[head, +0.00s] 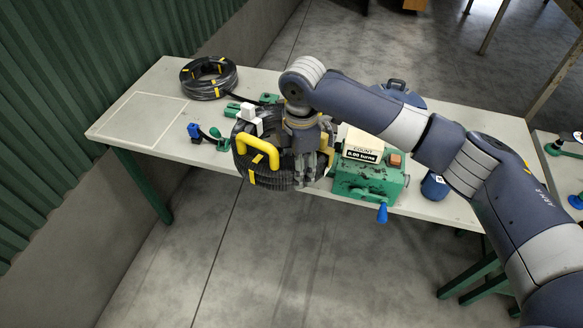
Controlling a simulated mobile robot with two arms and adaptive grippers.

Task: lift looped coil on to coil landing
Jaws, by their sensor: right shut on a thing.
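A black looped coil (272,181) with yellow bands hangs under my right gripper (312,158) near the table's front edge, left of the green winder. The gripper's fingers point down at the coil's right side and are shut on it; the contact is partly hidden by the wrist. A yellow handle-like bar (258,149) shows at the coil's left. The coil landing, seen as a white outlined rectangle (140,143) on the table's left end, is empty. My left gripper is not in view.
Another black coil (209,90) with yellow ties lies at the table's back left. The green winder (366,182) carries a counter reading 0.00 turns. A small blue-topped clamp (196,131) stands between the landing and the held coil.

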